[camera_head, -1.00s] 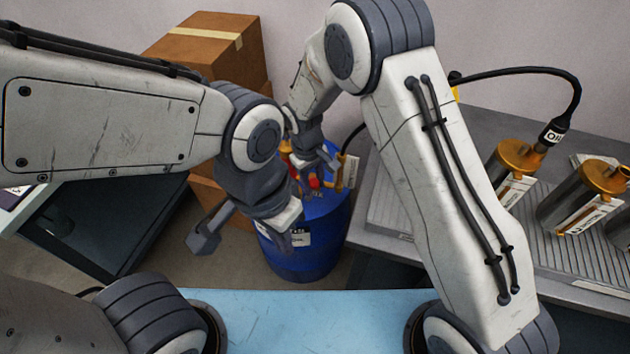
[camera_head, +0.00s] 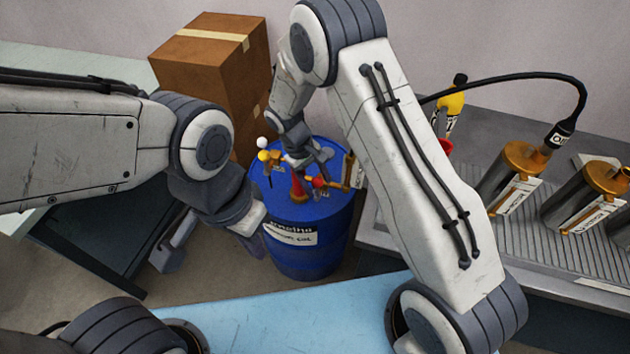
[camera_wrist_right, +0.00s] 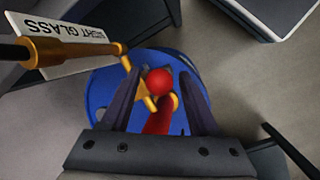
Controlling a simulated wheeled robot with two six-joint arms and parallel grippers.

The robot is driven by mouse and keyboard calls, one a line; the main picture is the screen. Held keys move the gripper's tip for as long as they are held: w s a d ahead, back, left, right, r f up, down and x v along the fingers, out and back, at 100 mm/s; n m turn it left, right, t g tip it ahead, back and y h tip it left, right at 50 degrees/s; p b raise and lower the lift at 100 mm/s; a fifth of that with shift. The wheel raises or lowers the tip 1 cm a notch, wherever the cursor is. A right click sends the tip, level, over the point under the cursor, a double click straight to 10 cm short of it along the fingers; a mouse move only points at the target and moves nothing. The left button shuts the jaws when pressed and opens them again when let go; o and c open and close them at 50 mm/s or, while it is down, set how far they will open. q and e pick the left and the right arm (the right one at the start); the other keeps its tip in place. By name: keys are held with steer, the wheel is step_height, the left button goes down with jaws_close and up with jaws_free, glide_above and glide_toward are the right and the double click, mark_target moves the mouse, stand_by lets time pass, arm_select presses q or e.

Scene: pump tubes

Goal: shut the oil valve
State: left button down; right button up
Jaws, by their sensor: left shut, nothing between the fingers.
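A blue barrel (camera_head: 335,240) stands on the floor, with brass valve fittings (camera_head: 268,156) and coloured knobs on top. A red ball knob (camera_head: 320,182) sits there; the right wrist view shows it (camera_wrist_right: 159,82) on a brass fitting (camera_wrist_right: 148,102). My right gripper (camera_head: 318,163) is over the barrel top. Its fingers (camera_wrist_right: 160,100) are spread either side of the red knob, with visible gaps. Which knob belongs to the oil valve I cannot tell.
A tag reading "sight glass" (camera_wrist_right: 75,45) hangs on a brass pipe beside my right gripper. Cardboard boxes (camera_head: 212,75) stand behind the barrel. At right, a grey bench (camera_head: 480,135) holds metal canisters; a black hose ends in an "OIL" plug (camera_head: 560,133).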

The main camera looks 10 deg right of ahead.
steer(key=shift+r, duration=0.1)
steer(key=v, duration=1)
steer(key=shift+r, duration=0.2)
